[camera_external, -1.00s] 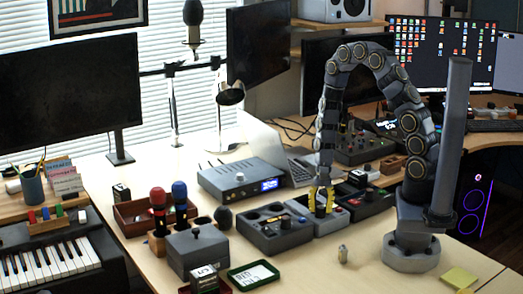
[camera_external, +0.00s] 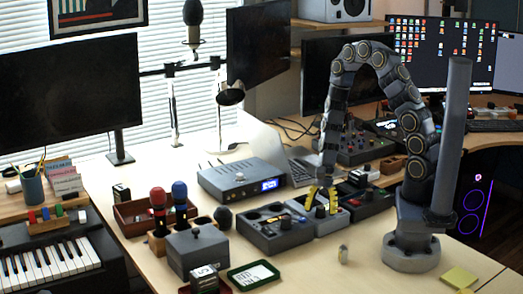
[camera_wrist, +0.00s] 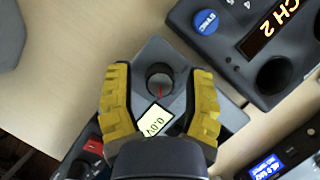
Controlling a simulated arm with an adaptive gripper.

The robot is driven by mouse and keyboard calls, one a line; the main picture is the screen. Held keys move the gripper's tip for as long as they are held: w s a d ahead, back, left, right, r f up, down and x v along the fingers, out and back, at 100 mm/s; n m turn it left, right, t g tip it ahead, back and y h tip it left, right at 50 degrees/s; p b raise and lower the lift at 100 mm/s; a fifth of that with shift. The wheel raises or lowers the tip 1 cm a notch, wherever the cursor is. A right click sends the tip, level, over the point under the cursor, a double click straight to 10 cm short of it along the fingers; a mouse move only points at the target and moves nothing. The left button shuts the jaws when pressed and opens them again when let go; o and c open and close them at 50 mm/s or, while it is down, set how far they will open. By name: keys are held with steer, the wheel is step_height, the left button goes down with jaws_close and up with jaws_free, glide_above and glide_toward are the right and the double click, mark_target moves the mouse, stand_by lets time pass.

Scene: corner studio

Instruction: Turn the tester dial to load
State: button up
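The tester (camera_external: 331,222) is a small grey box on the desk in the external view, mostly behind my gripper (camera_external: 322,203). In the wrist view, the tester (camera_wrist: 150,57) shows a round dark dial (camera_wrist: 160,82) with a red pointer mark. A small pale display (camera_wrist: 154,121) on it appears to read 0.0V. My gripper (camera_wrist: 160,100) is open, with its yellow fingers on either side of the dial and visible gaps between them and the knob. The dial's position labels cannot be read; the gripper body covers part of the tester.
A grey box with an orange CH 2 display (camera_wrist: 252,40) stands close to the tester; it also shows in the external view (camera_external: 273,228). Another box with a red part (camera_wrist: 88,150) is on the other side. A unit with a blue display (camera_external: 240,182) stands behind. The desk front is partly clear.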

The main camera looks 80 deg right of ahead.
steer(key=shift+d+r, duration=0.1)
steer(key=v, duration=1.2)
